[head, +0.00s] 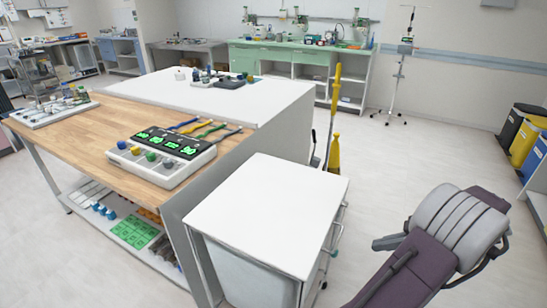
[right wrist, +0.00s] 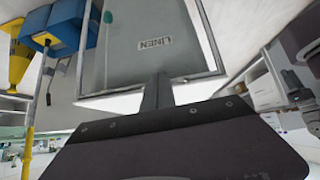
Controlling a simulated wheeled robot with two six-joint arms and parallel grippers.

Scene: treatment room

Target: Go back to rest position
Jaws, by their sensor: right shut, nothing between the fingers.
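My right gripper (right wrist: 157,82) shows in the right wrist view as a dark, bolted body with its fingers together and nothing between them. It is in the air, in front of a grey container (right wrist: 148,20) whose LINEN label appears upside down. My left gripper is not in view.
A white-topped cart (head: 270,210) stands beside a wooden-topped bench (head: 95,150) with a device (head: 162,155) on it. Bins (head: 525,140) line the right wall.

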